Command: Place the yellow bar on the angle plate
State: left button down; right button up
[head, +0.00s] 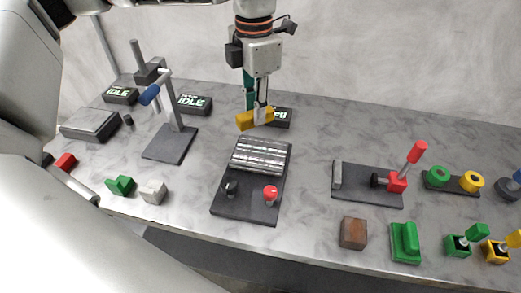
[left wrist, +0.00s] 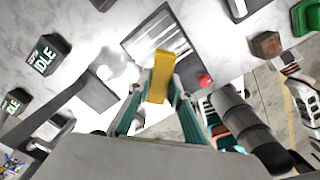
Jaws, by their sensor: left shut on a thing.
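The yellow bar (head: 254,119) is held between the teal fingers of my left gripper (head: 258,104), above the grey table. In the left wrist view the bar (left wrist: 159,77) sits between the fingertips (left wrist: 157,90). A dark plate with a silver ribbed block (head: 260,155), a black knob and a red knob (head: 270,194) lies just in front of and below the bar. It seems to be the angle plate, but I cannot be sure. The bar is apart from it.
A stand with a blue handle (head: 149,95) rises to the left. Several dark boxes marked IDLE (head: 194,104) stand at the back. A red-handled clamp (head: 397,181) is to the right. Brown (head: 353,233) and green (head: 405,243) blocks lie near the front edge. The table behind the clamp is clear.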

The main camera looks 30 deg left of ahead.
pick_arm(q)
notch_tip(320, 180, up, 2)
jog(key=n, duration=0.7)
jog(key=shift+w+r+p, duration=0.15)
jog(key=shift+p, duration=0.15)
jog(key=n, duration=0.2)
jog(key=r+n, duration=0.1)
jog(key=n, duration=0.3)
jog(key=shift+d+r, duration=0.1)
jog(key=shift+r, duration=0.2)
jog(key=n, duration=0.2)
jog(key=r+n, duration=0.1)
jog(key=n, duration=0.2)
jog(key=r+n+p, duration=0.1)
jog(key=n, duration=0.1)
jog(key=shift+w+n, duration=0.1)
jog(key=shift+n, duration=0.2)
jog(key=n, duration=0.2)
jog(key=r+n, duration=0.1)
jog(key=n, duration=0.1)
jog(key=shift+d, duration=0.1)
jog(key=n, duration=0.3)
jog(key=shift+r+p, duration=0.3)
jog(key=p, duration=0.2)
send_near(259, 158)
notch_tip(259, 158, down, 5)
jog(key=shift+f, duration=0.2)
jog(key=shift+f+b, duration=0.1)
jog(key=shift+b, duration=0.25)
